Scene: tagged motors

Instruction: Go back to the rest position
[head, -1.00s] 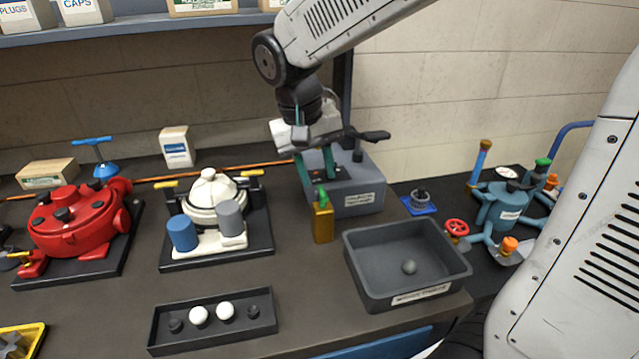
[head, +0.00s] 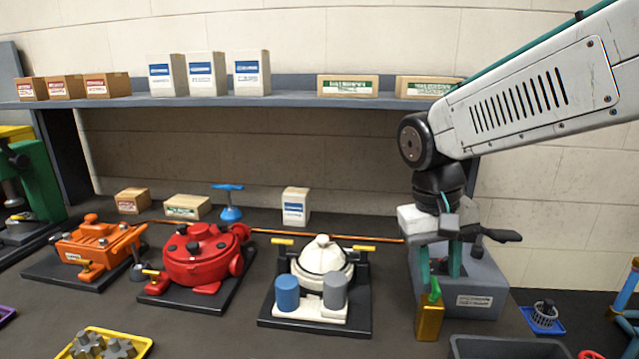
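My gripper (head: 440,279) hangs fingers-down at the right of the bench in the head view, in front of a grey labelled box (head: 474,284). Its two teal fingers are apart, with a gap between them. I see nothing held in the gap. A brass-coloured block with a green top (head: 430,318) stands just below and in front of the fingers. Whether the fingertips touch anything is hard to tell.
A white motor (head: 322,262), a red motor (head: 197,256) and an orange motor (head: 98,247) sit on black plates. A yellow tray (head: 118,338) holds grey gears. A grey bin (head: 508,346) is at the lower right. A shelf (head: 290,98) with several boxes runs above.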

